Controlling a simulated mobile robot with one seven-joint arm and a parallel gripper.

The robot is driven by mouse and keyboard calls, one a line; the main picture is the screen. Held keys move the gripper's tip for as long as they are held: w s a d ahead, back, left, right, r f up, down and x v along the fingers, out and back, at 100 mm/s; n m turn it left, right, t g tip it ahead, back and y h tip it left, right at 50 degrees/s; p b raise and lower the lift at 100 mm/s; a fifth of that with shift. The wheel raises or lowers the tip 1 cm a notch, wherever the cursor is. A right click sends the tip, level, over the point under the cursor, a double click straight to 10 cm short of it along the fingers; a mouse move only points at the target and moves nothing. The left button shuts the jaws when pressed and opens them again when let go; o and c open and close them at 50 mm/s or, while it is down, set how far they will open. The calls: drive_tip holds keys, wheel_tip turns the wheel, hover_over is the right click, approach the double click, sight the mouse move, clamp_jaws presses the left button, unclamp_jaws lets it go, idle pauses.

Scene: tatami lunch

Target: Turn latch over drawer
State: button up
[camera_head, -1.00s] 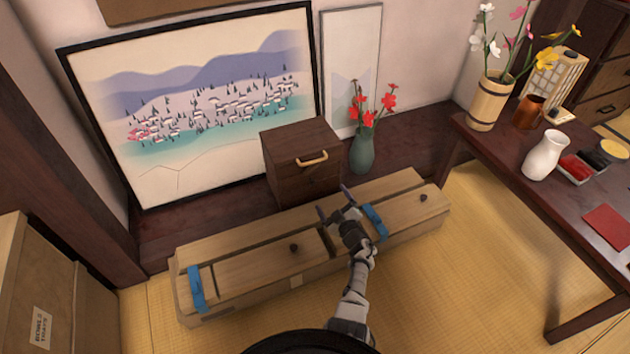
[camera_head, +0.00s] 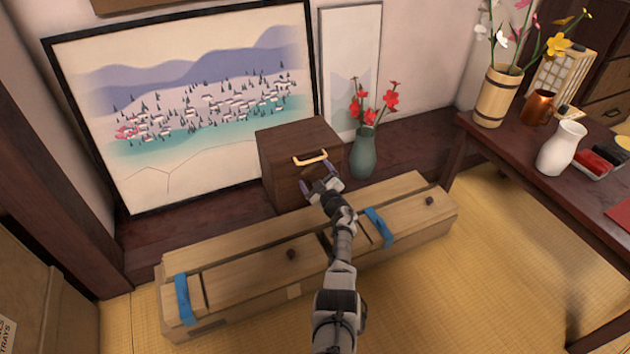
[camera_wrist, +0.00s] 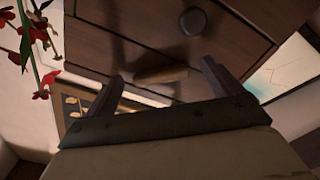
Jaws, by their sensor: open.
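A small dark wooden cabinet (camera_head: 290,170) stands against the wall. A light wooden bar (camera_head: 311,158), which looks like the latch, lies roughly level across the upper part of its front. In the wrist view, the bar (camera_wrist: 160,75) appears between and beyond my fingertips, with a dark round knob (camera_wrist: 193,20) on the drawer front. My gripper (camera_head: 318,178) is open and empty, just in front of the cabinet and slightly below the bar in the head view. I cannot tell whether a finger touches the bar. My gripper hides part of the drawer front.
A long wooden box (camera_head: 250,265) with blue straps lies in front of the cabinet, under my arm. A green vase (camera_head: 363,155) with red flowers stands close to the cabinet's right. A large framed picture (camera_head: 200,120) leans behind. A low table (camera_head: 500,140) stands at right.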

drive_tip(key=shift+w+a, duration=0.1)
drive_tip(key=shift+w, duration=0.1)
drive_tip(key=c, duration=1)
drive_tip(key=shift+r+n+b, duration=0.1)
drive_tip(key=shift+n+b, duration=0.55)
drive_tip(key=shift+n, duration=0.95)
drive_tip(key=o, duration=1)
